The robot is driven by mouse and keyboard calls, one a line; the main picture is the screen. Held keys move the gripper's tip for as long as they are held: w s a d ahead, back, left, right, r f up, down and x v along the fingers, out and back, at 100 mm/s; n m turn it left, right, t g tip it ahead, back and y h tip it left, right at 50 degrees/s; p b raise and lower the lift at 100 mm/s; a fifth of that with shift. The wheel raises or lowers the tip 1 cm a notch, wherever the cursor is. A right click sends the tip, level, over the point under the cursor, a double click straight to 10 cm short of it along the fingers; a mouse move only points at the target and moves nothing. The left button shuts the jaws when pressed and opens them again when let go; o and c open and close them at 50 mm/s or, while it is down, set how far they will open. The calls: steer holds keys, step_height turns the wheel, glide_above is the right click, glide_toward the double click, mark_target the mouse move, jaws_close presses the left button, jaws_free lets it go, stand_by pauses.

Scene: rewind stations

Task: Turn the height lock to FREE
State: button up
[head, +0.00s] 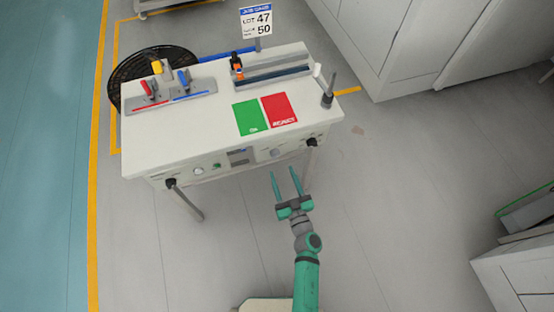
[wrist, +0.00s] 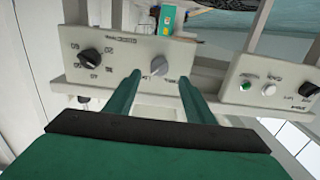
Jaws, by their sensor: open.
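A grey round knob (wrist: 158,65) is on a pale front panel (wrist: 118,45) in the wrist view. It sits between and just beyond the tips of my gripper (wrist: 158,82). It may be the height lock, but its small lettering is upside down and unreadable, so its setting cannot be told. In the head view the same knob (head: 274,152) seems to show on the white table's front face. My gripper (head: 283,171) is open and empty, with its two green fingers pointing at that face from the front. Whether a finger touches the knob cannot be told.
A black numbered knob (wrist: 89,59) shares the panel. A second panel carries a green button (wrist: 245,84). On the white table (head: 150,145) lie a green card (head: 250,117), a red card (head: 279,109) and clamps with coloured handles. Cabinets stand at right; floor around the table's front is clear.

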mark_target(275, 154)
steer(key=x, duration=0.7)
steer(key=shift+w, duration=0.25)
steer(key=c, duration=1.1)
